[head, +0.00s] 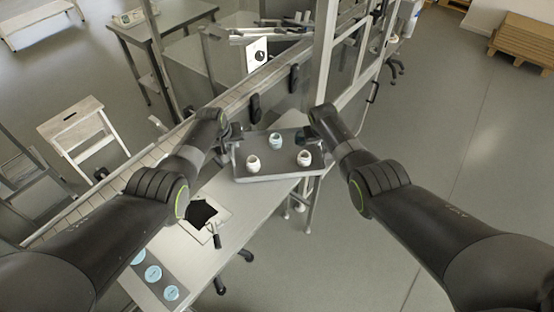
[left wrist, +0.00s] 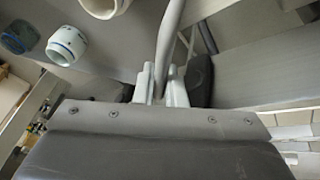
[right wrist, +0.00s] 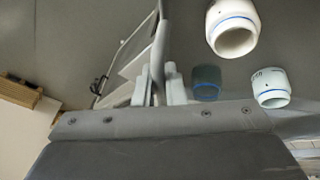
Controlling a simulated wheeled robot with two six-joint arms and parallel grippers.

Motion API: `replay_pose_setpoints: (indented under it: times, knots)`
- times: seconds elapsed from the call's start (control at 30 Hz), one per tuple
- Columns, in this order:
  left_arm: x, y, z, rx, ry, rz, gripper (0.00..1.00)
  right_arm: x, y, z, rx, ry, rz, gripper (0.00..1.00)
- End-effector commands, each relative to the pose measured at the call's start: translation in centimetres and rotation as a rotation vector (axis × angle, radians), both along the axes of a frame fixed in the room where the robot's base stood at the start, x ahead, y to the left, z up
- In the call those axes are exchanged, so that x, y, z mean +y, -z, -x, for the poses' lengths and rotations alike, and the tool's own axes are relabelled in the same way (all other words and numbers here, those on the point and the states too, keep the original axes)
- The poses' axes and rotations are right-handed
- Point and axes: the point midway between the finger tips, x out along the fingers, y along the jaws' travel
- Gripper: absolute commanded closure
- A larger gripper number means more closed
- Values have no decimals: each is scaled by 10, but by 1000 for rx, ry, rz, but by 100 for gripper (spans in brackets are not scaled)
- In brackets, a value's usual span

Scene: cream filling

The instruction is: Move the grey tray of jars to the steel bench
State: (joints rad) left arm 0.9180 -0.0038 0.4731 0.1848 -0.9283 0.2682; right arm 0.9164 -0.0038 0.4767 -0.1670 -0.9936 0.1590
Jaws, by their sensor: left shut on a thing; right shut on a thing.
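The grey tray (head: 270,174) is in the middle of the head view, over the far end of a light work table. My right gripper (head: 314,135) is shut on the right rim, also seen in the right wrist view (right wrist: 162,88). I cannot tell whether the tray touches the table.
The light work table (head: 185,262) below holds a black pad (head: 201,214) and a grey strip with three blue discs (head: 153,272). A conveyor line with metal posts (head: 323,60) runs behind the tray. A steel bench (head: 160,28) stands at the back left.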

Motion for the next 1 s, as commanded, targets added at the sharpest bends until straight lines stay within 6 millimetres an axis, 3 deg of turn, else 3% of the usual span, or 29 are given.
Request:
replay_pose_setpoints:
  times: [0.07,0.1,0.27,0.67,1.0]
  knots:
    - [1,6,-1,-2,-1,-1,100,-1,6,-1,-1,1,2,100]
    - [1,5,0,-1,-1,-1,87,-1,5,0,0,0,1,87]
    - [1,4,0,0,0,-1,68,-1,4,0,0,0,1,68]
    - [0,2,1,0,0,1,68,0,4,0,0,0,0,68]
    - [3,-16,8,-1,1,0,68,0,4,0,0,0,0,68]
